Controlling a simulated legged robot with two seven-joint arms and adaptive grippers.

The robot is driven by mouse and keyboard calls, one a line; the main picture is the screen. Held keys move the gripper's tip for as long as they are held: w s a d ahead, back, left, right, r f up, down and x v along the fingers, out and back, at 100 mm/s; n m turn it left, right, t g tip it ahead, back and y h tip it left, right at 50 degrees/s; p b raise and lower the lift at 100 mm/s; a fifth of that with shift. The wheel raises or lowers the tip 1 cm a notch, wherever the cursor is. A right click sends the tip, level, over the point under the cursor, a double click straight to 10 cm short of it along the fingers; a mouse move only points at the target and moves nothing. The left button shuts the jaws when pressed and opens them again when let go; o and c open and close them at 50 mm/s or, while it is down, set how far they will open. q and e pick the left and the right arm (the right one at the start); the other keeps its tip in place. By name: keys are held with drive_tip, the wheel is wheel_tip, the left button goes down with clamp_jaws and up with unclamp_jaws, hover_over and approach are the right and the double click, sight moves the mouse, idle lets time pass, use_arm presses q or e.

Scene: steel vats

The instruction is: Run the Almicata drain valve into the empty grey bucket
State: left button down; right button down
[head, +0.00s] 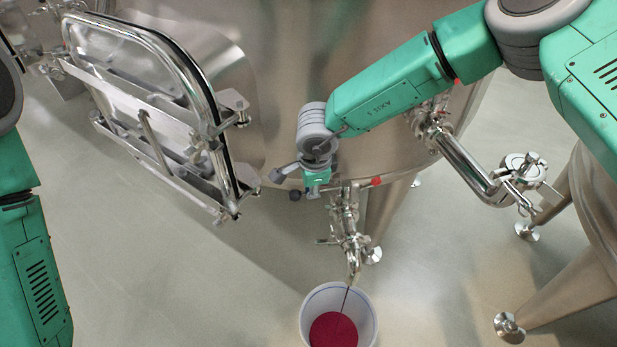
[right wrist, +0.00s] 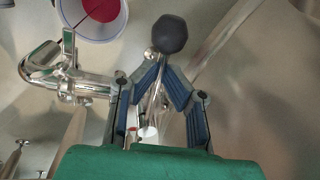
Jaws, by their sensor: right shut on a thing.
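The drain valve (head: 346,225) hangs low on the front of the steel vat (head: 270,90) and also shows at left in the right wrist view (right wrist: 70,80). A thin dark red stream falls from its spout into a pale bucket (head: 308,318) on the floor. The bucket holds red liquid (head: 333,331) and shows at the top of the right wrist view (right wrist: 72,22). My right gripper (head: 307,193) is shut on the valve handle's rod, just behind its black ball knob (right wrist: 170,34). My left gripper is out of the head view; only my left arm shows.
An open manway door (head: 150,110) stands out from the vat at left. A steel pipe with a fitting (head: 465,170) runs right of the valve. Vat legs with round feet (head: 510,327) stand at right. The floor left of the bucket is clear.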

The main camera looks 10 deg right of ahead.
drive_tip(key=shift+d, duration=0.3)
drive_tip(key=c, duration=1.6)
unclamp_jaws()
drive_tip(key=shift+f, duration=0.1)
drive_tip(key=shift+c, duration=0.2)
drive_tip(key=shift+d, duration=0.1)
wheel_tip(320, 180, up, 12)
drive_tip(key=s, duration=0.2)
drive_tip(key=shift+d+f, duration=0.15)
drive_tip(key=shift+s, duration=0.1)
